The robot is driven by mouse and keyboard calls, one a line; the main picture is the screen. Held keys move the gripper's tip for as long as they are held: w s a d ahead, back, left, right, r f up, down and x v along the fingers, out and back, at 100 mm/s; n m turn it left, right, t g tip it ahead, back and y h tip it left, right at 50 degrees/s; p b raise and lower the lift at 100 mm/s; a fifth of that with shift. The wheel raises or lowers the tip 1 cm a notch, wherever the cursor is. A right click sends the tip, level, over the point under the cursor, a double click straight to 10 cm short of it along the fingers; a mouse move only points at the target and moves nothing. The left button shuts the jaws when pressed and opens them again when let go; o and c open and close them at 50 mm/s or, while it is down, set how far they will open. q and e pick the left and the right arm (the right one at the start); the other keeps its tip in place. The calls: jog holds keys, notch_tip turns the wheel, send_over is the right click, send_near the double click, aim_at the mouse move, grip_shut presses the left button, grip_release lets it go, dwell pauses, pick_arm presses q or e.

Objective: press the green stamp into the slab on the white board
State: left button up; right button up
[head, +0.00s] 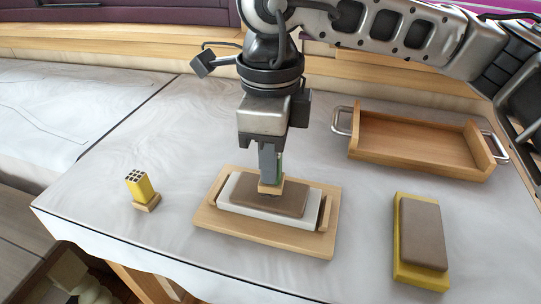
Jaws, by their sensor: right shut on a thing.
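A brown slab (262,197) lies on a white board (236,206), which sits on a wooden base (285,237) near the middle of the table. My right gripper (270,172) points straight down over the slab. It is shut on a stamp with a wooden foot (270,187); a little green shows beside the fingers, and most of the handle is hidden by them. The foot is at or just above the slab's far part; I cannot tell whether it touches. My left gripper is not in view.
A yellow stamp (139,187) stands on the table at the left. Another brown slab (422,235) lies on a yellow board (404,275) at the right. A wooden tray (420,145) with metal handles stands at the back right. The table between them is clear.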

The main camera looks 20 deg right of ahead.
jog(key=shift+r+p, duration=1.1)
jog(key=shift+r, duration=1.75)
